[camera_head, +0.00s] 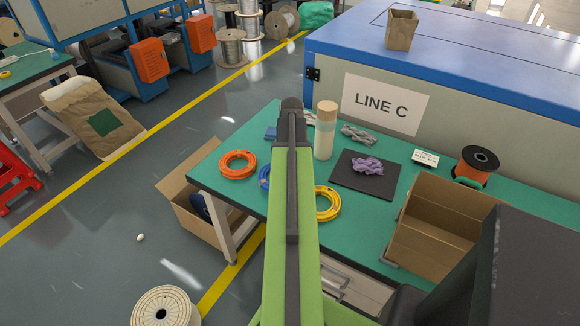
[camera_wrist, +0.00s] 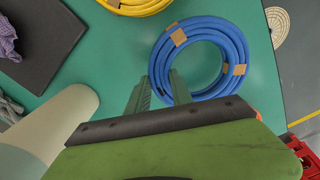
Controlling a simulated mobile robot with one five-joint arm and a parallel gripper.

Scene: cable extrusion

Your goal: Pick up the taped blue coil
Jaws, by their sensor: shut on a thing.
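The blue coil (camera_wrist: 236,70) lies flat on the green table in the wrist view, with pieces of brown tape around it. My gripper (camera_wrist: 162,84) is shut on the near left part of its ring, with the coil's tube between the fingers. The coil appears to rest on the table; I cannot tell any lift. In the head view only a sliver of the blue coil (camera_head: 263,178) shows left of my arm, which hides the rest and the fingers.
An orange coil (camera_head: 238,165) lies left of the blue one and a yellow coil (camera_head: 328,204) right of it.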

